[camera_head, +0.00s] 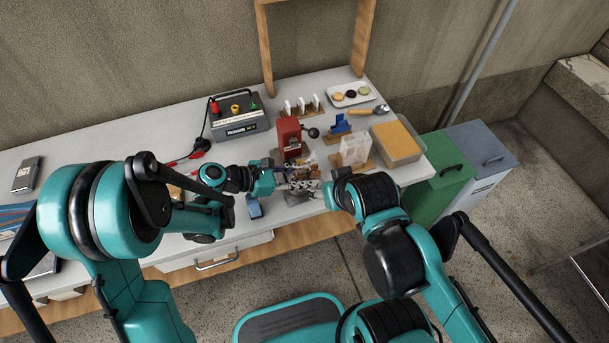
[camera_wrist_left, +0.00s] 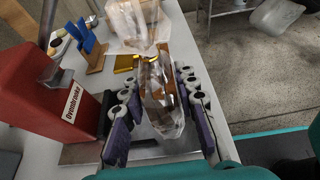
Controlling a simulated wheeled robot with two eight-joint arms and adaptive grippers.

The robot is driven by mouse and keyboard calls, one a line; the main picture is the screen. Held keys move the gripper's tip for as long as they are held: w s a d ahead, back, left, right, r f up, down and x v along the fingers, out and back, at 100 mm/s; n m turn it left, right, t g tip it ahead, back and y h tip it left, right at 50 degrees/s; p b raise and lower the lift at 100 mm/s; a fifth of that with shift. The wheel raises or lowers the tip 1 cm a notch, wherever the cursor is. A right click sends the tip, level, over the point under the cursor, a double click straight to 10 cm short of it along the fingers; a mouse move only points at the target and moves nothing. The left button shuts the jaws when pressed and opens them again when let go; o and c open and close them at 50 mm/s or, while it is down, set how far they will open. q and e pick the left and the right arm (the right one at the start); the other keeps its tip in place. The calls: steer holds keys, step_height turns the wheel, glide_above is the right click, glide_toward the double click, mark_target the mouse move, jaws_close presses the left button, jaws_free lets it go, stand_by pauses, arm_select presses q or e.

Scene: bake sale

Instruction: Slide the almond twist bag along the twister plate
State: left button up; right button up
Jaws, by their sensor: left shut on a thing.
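The almond twist bag (camera_wrist_left: 160,100), a clear bag with brown contents, stands between the fingers of my left gripper (camera_wrist_left: 162,108) in the left wrist view. The gripper is shut on it, beside the red twister (camera_wrist_left: 62,105). The twister also shows in the head view (camera_head: 289,138). Its grey plate (camera_wrist_left: 140,152) lies below the bag. In the head view my left gripper (camera_head: 280,180) is at the front of the twister, and the bag is mostly hidden among the fingers. My right gripper (camera_head: 308,187) is close by on the right; its finger opening is unclear.
A clear bag holder (camera_head: 355,150), a blue stand (camera_head: 340,127) and a tray with a yellow top (camera_head: 397,140) stand to the right. A dark battery box (camera_head: 238,122) is behind on the left. A small blue object (camera_head: 254,207) sits near the table's front edge.

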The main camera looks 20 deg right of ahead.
arm_select(q)
steer(key=o, duration=0.9)
steer(key=v, duration=1.2)
